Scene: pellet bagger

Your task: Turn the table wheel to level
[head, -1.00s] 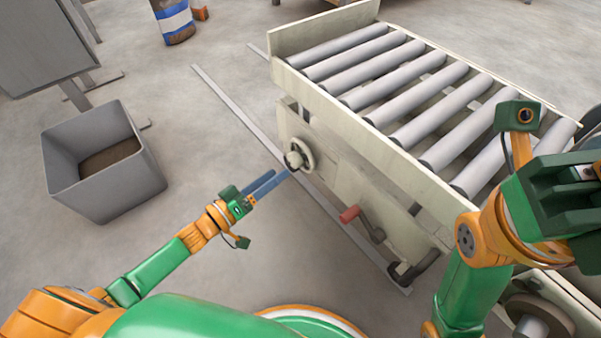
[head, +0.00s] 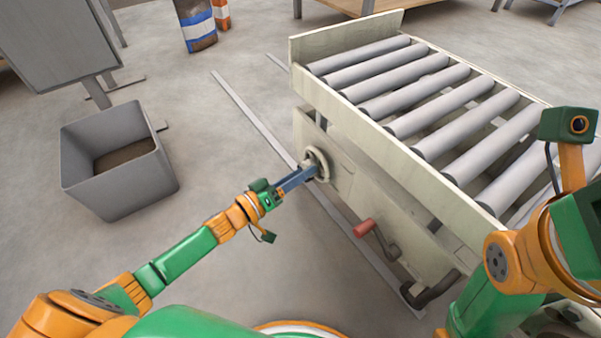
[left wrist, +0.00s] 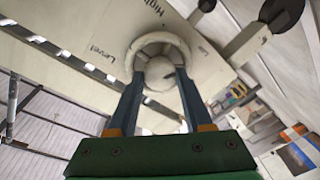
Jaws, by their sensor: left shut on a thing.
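The table wheel (head: 322,157), a pale round handwheel, is on the side panel of the roller table (head: 313,88). My left gripper (head: 312,172) reaches it from the left and is shut on its middle part. In the left wrist view the two blue fingers (left wrist: 160,72) close on the hub inside the wheel's pale rim (left wrist: 150,40). The panel around it bears the words "Level" (left wrist: 102,58) and "High" (left wrist: 155,6), and a third, partly legible mark on the right. The fingers hide part of the wheel, and I cannot make out a pointer.
A red-handled crank (head: 366,228) is on the same panel, lower right of the wheel. A grey bin (head: 120,190) stands on the floor at left. My right arm is at the right edge, its jaws out of frame. Open floor lies between bin and table.

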